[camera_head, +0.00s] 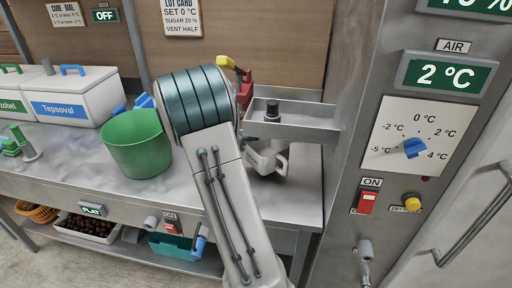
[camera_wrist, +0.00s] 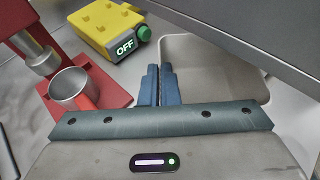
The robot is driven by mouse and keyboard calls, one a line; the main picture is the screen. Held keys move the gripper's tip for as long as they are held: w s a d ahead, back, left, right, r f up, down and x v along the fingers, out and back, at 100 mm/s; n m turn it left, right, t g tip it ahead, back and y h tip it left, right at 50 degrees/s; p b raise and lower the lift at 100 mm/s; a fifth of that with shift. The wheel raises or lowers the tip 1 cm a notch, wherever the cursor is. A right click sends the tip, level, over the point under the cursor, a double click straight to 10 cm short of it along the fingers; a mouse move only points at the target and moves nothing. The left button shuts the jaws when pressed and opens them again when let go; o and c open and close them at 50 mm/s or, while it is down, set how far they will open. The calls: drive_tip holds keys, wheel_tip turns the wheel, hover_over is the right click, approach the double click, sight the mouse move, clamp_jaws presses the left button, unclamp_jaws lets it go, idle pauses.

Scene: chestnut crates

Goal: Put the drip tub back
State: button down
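A pale grey, open tub, which I take to be the drip tub (camera_wrist: 215,75), is at the right of the wrist view, partly under a dark metal panel. My gripper (camera_wrist: 160,85) has its two blue fingers close together at the tub's left rim, with a thin pale strip between them that looks like its wall. In the head view my arm hides the gripper. A whitish tub-like thing with a handle (camera_head: 280,163) shows beside the arm below a metal bracket, partly hidden. I cannot tell whether the tub rests on the counter.
A red stand (camera_wrist: 105,85) with a metal cup (camera_wrist: 72,88) and a yellow box (camera_wrist: 105,28) reading OFF are close left of my fingers. The metal bracket (camera_head: 300,125) overhangs the counter. A green bucket (camera_head: 136,145) stands left of my arm; a steel cabinet (camera_head: 360,100) rises at right.

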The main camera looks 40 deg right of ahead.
sight(251, 145)
drive_tip(key=shift+d, duration=0.25)
drive_tip(key=shift+f+b, duration=1.45)
drive_tip(key=shift+f, duration=0.3)
drive_tip(key=shift+f, duration=0.15)
drive_tip(key=c, duration=1.7)
unclamp_jaws()
